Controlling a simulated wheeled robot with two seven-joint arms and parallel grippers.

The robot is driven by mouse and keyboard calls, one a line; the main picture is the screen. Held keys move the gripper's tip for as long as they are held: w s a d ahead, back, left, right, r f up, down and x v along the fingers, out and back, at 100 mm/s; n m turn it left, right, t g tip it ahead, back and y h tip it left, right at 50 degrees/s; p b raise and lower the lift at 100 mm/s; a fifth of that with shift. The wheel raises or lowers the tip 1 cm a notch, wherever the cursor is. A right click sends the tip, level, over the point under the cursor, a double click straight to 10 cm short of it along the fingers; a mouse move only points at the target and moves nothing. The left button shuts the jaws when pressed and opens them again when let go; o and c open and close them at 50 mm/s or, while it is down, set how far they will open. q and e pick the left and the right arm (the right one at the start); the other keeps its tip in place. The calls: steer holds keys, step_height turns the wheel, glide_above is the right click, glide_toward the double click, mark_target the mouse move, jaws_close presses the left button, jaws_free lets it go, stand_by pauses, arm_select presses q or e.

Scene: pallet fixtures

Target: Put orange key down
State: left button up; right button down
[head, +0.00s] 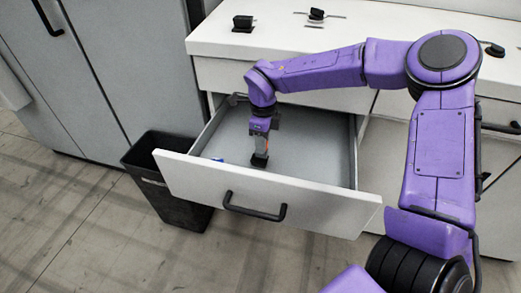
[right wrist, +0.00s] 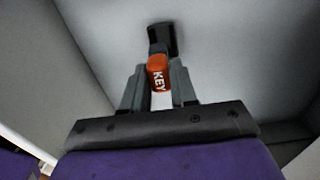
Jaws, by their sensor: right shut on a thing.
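The orange key (right wrist: 158,73), with white "KEY" lettering, is between the fingers of my right gripper (right wrist: 160,88) in the right wrist view. The gripper is shut on it. In the head view my right gripper (head: 261,148) points down inside the open drawer (head: 318,165). A black piece (right wrist: 162,38) shows just past the orange key. I cannot tell whether it is part of the key or touches the drawer floor. The key is mostly hidden by the fingers in the head view. My left gripper is out of view.
A small blue item (head: 217,160) lies at the drawer's left side. A black bin (head: 170,195) stands left of the drawer. Black fixtures (head: 243,23) sit on the white counter (head: 285,37) above. The drawer floor right of my gripper is clear.

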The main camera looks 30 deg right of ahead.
steer(key=shift+w+f, duration=0.3)
steer(key=shift+f, duration=0.1)
step_height(320, 180, down, 3)
steer(key=shift+w+f, duration=0.15)
steer(key=c, duration=0.9)
jaws_free()
step_height(320, 180, up, 12)
steer(key=shift+d+r+p, duration=0.1)
steer(key=shift+p, duration=0.2)
